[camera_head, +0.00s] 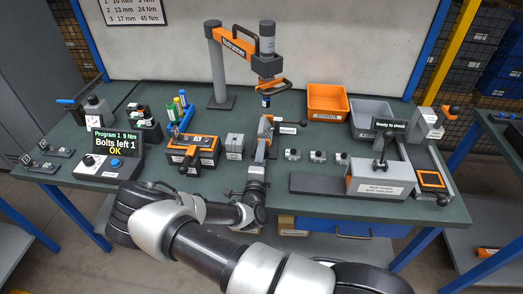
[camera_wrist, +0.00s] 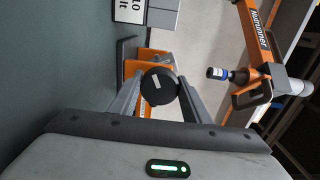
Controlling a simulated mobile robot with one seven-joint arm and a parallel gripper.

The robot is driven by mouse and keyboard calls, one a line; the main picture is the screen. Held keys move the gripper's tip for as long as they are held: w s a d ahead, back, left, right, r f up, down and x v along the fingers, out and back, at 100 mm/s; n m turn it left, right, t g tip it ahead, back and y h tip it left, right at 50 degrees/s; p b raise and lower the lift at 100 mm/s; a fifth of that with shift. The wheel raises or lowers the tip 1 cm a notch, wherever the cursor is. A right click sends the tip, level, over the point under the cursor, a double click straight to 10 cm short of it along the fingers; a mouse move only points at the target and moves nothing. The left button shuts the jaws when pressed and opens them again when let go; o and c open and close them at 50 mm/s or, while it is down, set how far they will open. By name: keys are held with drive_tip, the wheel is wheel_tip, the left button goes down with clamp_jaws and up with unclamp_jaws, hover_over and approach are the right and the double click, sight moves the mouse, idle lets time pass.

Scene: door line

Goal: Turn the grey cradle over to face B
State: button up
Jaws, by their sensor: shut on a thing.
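My gripper (camera_head: 265,143) reaches away from me over the middle of the bench. In the wrist view its two fingers (camera_wrist: 158,95) are closed on the sides of a round black knob (camera_wrist: 158,84) with a white mark. Behind the knob is an orange body (camera_wrist: 150,60) with a dark grey bracket (camera_wrist: 125,52) beside it. This grey part may be the cradle; fingers and knob hide much of it. In the head view only a bit of orange (camera_head: 267,118) shows past my gripper. No face letter is readable there.
A grey block (camera_head: 234,142) stands close left of my gripper, and an orange-topped unit (camera_head: 193,149) farther left. A screen (camera_head: 112,141) reads "Bolts left 1 OK". The nutrunner (camera_head: 267,66) hangs behind. Small grey blocks (camera_head: 316,156) stand right. An orange bin (camera_head: 327,103) is at the back.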

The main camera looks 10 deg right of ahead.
drive_tip(key=n+p, duration=0.1)
drive_tip(key=n, duration=0.5)
drive_tip(key=shift+s+d+f, duration=0.1)
idle(0.5)
drive_tip(key=o, duration=1)
drive_tip(key=shift+o, duration=0.2)
drive_tip(key=shift+s+a, duration=0.25)
drive_tip(key=shift+s, duration=0.15)
drive_tip(key=v, duration=1.6)
drive_tip(key=shift+s, duration=0.25)
drive_tip(key=shift+b, duration=0.3)
